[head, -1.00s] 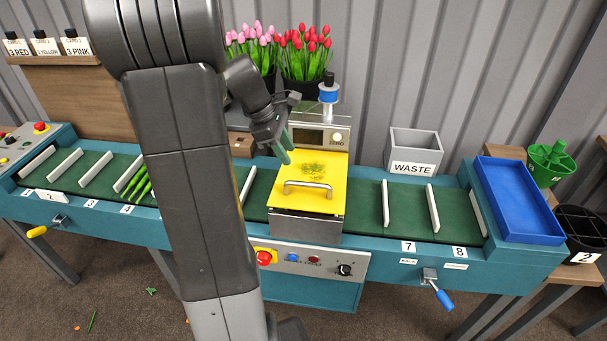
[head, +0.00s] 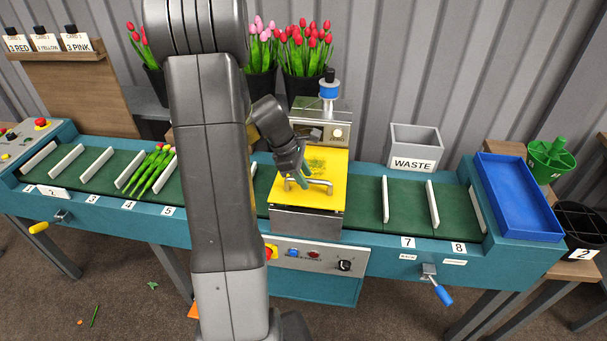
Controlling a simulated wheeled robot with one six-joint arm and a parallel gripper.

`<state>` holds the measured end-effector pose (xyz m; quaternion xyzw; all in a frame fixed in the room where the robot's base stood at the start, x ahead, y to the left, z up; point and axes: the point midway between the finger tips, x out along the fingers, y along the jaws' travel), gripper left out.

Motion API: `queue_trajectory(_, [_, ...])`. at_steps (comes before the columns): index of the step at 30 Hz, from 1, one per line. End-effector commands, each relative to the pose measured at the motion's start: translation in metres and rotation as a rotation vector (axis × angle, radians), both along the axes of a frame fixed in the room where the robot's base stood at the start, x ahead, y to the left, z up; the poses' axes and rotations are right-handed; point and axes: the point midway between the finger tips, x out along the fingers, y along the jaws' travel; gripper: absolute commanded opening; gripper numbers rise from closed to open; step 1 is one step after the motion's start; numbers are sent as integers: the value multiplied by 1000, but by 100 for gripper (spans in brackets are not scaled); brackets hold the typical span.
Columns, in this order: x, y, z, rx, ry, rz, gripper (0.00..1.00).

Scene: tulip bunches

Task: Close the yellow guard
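The yellow guard (head: 326,202) lies flat over the top of the metal machine (head: 306,221) in the middle of the conveyor. It has a metal bar handle (head: 318,184) and a green printed patch near its back edge. My gripper (head: 303,182) hangs over the guard, with its fingertips at the left end of the handle. I cannot tell whether the fingers touch the handle or how far apart they are. My arm hides the belt just left of the machine.
A grey waste bin (head: 413,146) and a blue tray (head: 518,197) stand to the right. Buckets of tulips (head: 304,60) stand behind. The belt right of the guard is clear.

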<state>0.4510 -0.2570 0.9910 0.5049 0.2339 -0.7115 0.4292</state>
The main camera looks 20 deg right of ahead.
Motion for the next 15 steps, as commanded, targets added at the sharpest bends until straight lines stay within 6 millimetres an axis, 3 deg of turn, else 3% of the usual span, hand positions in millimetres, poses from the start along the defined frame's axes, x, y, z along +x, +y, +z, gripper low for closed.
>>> queue_trajectory(1, [0,0,0,0,0,0,22])
queue_trajectory(5, [0,0,0,0,0,0,0])
queue_trajectory(11, [0,0,-1,-1,-1,0,0])
queue_trajectory(15, [-2,2,-11,1,1,1,0])
